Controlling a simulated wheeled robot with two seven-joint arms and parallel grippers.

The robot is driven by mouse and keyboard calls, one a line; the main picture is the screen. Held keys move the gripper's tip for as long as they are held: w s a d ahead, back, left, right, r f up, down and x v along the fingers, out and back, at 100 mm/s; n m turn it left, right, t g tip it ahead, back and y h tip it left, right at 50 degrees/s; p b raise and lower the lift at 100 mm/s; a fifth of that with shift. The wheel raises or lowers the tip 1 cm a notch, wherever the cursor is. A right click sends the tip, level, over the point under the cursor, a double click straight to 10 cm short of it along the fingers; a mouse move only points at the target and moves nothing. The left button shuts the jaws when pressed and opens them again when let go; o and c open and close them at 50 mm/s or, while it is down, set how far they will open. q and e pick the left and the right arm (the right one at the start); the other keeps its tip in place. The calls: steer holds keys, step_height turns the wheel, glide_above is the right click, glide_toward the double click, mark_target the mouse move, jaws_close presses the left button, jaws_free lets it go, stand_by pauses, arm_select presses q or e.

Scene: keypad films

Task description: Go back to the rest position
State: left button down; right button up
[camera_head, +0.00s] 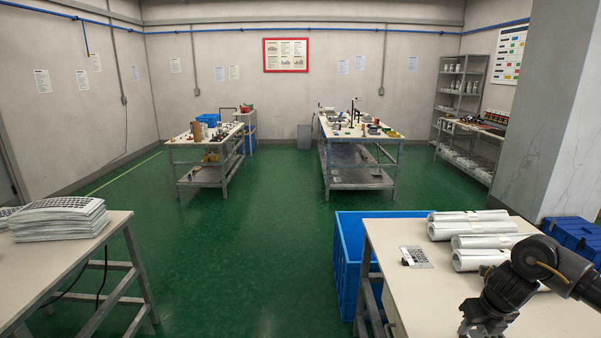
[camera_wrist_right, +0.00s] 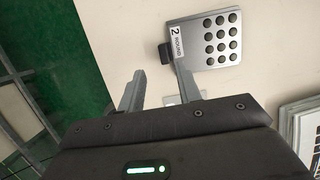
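My right arm comes in from the right over the right-hand table (camera_head: 438,292), with its wrist low near the bottom edge of the head view. In the right wrist view my right gripper (camera_wrist_right: 152,72) has its two fingers apart, with nothing clearly held between them. A silver keypad film (camera_wrist_right: 203,42) with round dark keys and a "2 ROUND" label lies on the table just beyond the fingertips. A small keypad film also shows on that table in the head view (camera_head: 414,256). My left gripper is not in view.
White rolls (camera_head: 468,230) lie at the back of the right-hand table. A blue bin (camera_head: 347,265) stands at its left side. A left table (camera_head: 85,262) carries stacked sheets (camera_head: 58,219). Green floor between them is clear. Two workbenches stand farther back.

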steer(key=s+a+r+p, duration=0.35)
steer(key=s+r, duration=0.45)
steer(key=s, duration=0.3)
steer(key=s+a+f+n+g+y, duration=0.1)
steer(key=a+f+n+y, duration=0.1)
steer(key=a+f+n, duration=0.2)
steer(key=shift+a+n, duration=1.8)
steer(key=shift+n, duration=1.1)
steer(key=shift+y, duration=0.3)
